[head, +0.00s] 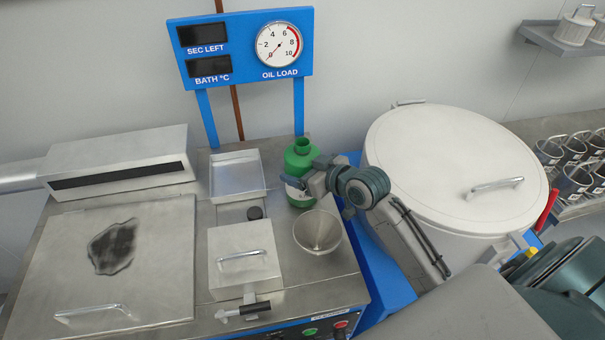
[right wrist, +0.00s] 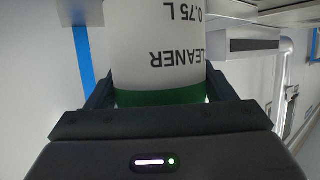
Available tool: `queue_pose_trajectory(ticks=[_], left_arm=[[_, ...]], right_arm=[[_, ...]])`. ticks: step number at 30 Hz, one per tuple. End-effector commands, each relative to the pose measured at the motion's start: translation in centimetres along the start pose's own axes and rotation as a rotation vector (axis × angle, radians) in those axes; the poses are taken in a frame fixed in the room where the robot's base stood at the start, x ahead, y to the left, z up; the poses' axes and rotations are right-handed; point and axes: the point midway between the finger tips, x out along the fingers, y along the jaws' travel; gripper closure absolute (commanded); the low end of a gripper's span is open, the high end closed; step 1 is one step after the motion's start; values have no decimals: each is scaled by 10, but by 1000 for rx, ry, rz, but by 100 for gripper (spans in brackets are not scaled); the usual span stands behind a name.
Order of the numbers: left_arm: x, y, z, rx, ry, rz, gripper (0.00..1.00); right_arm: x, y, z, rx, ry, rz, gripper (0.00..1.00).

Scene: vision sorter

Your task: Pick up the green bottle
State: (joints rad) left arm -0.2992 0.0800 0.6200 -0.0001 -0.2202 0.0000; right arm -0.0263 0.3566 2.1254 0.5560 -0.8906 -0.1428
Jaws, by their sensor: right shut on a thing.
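The green bottle (head: 301,161) stands upright at the back right of the steel counter, behind the funnel. Its white label reading "CLEANER 0.75 L" fills the middle of the right wrist view (right wrist: 158,45), with a green band below it. My right gripper (head: 296,184) reaches in from the right and is shut on the bottle, with a finger on each side of it in the right wrist view (right wrist: 158,92). The gripper hides part of the label in the head view. My left gripper is not in view.
A steel funnel (head: 318,231) sits just in front of the bottle. A shallow steel tray (head: 238,176) and a lidded box (head: 243,262) are to the left. A large lidded drum (head: 445,150) stands to the right. A blue gauge panel (head: 243,45) rises behind.

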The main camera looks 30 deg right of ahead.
Motion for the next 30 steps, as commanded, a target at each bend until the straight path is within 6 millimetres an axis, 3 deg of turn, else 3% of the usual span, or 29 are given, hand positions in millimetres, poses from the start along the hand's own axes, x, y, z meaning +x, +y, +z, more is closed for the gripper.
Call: queue_pose_trajectory(ticks=[14, 30], left_arm=[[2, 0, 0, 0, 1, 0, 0], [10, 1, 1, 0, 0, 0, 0]], right_arm=[[-3, 0, -9, -1, 4, 0, 75], [-20, 0, -49, -4, 7, 0, 75]])
